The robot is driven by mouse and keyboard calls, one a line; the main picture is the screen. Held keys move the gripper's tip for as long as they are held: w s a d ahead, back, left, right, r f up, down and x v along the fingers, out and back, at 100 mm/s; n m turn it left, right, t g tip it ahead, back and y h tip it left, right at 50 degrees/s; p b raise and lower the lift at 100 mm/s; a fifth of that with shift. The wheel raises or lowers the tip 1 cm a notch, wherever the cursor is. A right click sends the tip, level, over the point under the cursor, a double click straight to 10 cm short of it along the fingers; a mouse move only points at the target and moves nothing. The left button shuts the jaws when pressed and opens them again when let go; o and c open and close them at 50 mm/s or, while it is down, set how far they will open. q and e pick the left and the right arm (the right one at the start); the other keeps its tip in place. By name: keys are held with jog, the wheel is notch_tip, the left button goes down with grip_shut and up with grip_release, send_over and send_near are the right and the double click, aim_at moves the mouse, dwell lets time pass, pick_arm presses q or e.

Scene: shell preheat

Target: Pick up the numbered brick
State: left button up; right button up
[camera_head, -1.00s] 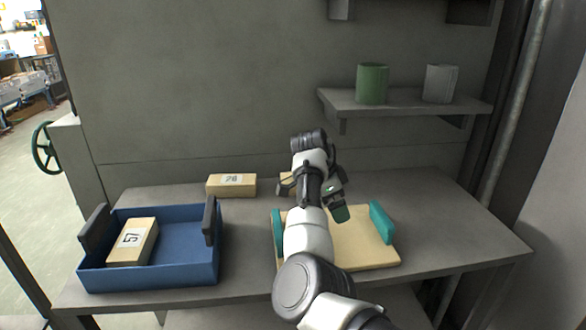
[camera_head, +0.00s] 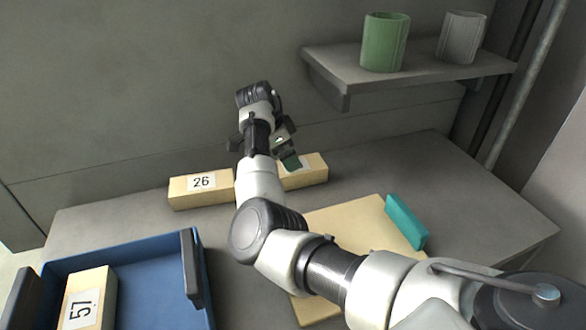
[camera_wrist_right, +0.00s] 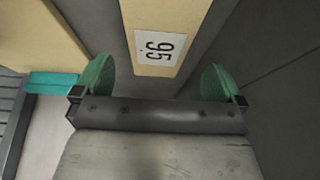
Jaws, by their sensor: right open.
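A tan brick (camera_head: 303,172) lies at the back of the bench, partly hidden behind my right gripper (camera_head: 264,150). In the right wrist view, a tan brick (camera_wrist_right: 166,22) carries a white label that seems to read 95. There my right gripper (camera_wrist_right: 158,80) is open and empty. Its green fingertips are apart, with the brick's near end lined up between them; I cannot tell the remaining depth. A brick labelled 26 (camera_head: 201,188) lies just left of it on the bench. A brick labelled 57 (camera_head: 88,305) lies in the blue tray (camera_head: 125,259). My left gripper is out of view.
A tan board (camera_head: 365,222) with a teal handle (camera_head: 406,222) lies at the front right, partly behind my arm. A wall shelf (camera_head: 420,73) holds a green cup (camera_head: 384,42) and a grey cup (camera_head: 462,37). The bench's back right is clear.

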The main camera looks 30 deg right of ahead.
aim_at(295, 172)
jog(key=shift+x, duration=0.9)
jog(key=p+x, duration=0.2)
jog(key=x, duration=0.2)
jog(key=shift+s, duration=0.15)
jog(key=shift+d+f, duration=0.2)
jog(key=shift+f, duration=0.4)
jog(key=shift+r, duration=0.1)
jog(key=c, duration=1)
jog(key=shift+c, duration=0.2)
jog(key=shift+d+r, duration=0.1)
